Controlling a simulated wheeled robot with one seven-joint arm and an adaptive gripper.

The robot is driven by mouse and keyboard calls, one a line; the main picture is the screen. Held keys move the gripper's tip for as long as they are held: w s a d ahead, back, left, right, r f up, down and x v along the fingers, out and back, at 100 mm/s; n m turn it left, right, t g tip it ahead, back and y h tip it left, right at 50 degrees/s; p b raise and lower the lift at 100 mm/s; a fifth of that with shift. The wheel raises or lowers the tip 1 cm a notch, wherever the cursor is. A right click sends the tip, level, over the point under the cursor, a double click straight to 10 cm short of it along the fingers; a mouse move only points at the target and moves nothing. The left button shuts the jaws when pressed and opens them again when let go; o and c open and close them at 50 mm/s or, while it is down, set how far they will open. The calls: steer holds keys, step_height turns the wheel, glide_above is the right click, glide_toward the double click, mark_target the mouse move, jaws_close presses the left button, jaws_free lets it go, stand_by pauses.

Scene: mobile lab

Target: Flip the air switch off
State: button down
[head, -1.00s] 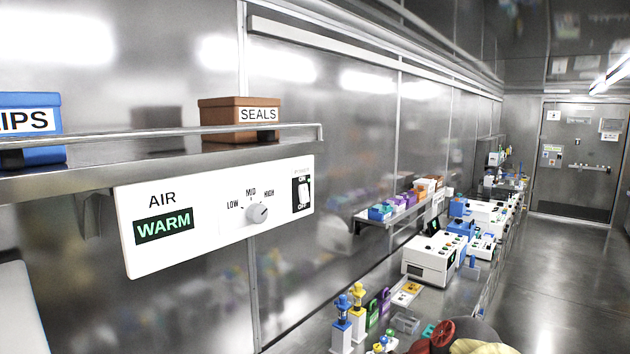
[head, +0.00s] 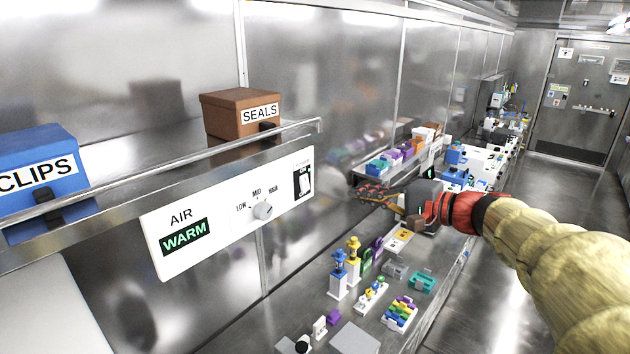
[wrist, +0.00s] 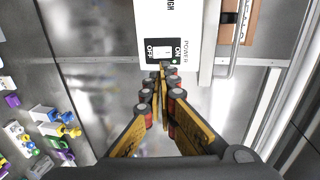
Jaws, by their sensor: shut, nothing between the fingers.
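The white AIR panel (head: 225,215) hangs under the shelf, with a green WARM display (head: 185,237) and a knob (head: 263,210). At its right end is the air switch (head: 304,181), a white rocker on a black plate. In the wrist view the switch (wrist: 161,51) sits just beyond my fingertips, with OFF on the left, ON on the right and a small green spot by ON. Which side is pressed is unclear. My gripper (head: 362,195) is shut and empty, right of the panel, fingers pointing toward it. In the wrist view its fingertips (wrist: 162,68) overlap the plate's lower edge; contact cannot be told.
A shelf rail (head: 200,155) runs above the panel. A brown SEALS box (head: 235,120) and a blue CLIPS box (head: 38,150) stand on the shelf. The bench below holds blue and yellow fittings and a white machine. Space between panel and gripper looks clear.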

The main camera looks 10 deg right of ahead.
mark_target(306, 186)
steer(key=p+x, duration=0.4)
steer(key=x, duration=1)
steer(key=shift+a, duration=0.1)
steer(key=shift+f, duration=0.1)
